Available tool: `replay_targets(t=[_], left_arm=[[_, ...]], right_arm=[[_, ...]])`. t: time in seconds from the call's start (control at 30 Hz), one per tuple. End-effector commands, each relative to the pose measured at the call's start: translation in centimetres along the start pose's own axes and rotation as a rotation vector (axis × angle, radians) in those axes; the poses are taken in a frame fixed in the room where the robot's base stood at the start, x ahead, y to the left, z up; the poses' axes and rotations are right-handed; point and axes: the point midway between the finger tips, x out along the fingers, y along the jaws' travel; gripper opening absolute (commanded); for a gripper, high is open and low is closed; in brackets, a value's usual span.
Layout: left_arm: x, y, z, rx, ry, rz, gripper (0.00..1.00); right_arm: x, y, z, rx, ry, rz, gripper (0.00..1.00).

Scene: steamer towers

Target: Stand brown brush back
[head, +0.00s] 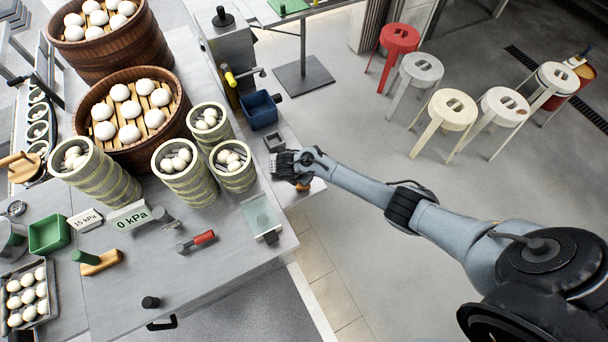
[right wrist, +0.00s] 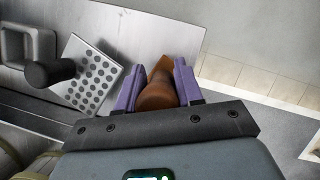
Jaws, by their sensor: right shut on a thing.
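The brown brush (right wrist: 160,92) shows in the right wrist view as an orange-brown handle between two purple fingers. My right gripper (right wrist: 157,85) is shut on it. In the head view my right gripper (head: 287,165) is at the right edge of the counter, just below a small grey square holder (head: 274,141). A small bit of the brown brush (head: 303,186) shows below the gripper there. The rest of the brush is hidden by the gripper. My left gripper is not in view.
A blue bin (head: 260,110) stands above the holder. Bamboo steamer towers (head: 235,177) stand to the left. A glass-green plate (head: 261,216) and a red-handled tool (head: 197,240) lie on the counter. In the wrist view a perforated plate (right wrist: 83,82) is close on the left.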

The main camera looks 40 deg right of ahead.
Motion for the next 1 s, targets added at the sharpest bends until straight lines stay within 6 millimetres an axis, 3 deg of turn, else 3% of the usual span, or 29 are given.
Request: replay_targets(t=[0.87,0.9,1.0], left_arm=[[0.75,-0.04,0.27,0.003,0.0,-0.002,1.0],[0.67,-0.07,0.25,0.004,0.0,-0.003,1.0],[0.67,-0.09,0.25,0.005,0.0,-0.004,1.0]], right_arm=[[0.96,0.04,-0.39,0.001,0.0,0.001,0.0],[0.88,0.04,-0.36,0.001,0.0,0.001,0.42],[0.88,0.03,-0.36,0.001,0.0,0.001,0.57]])
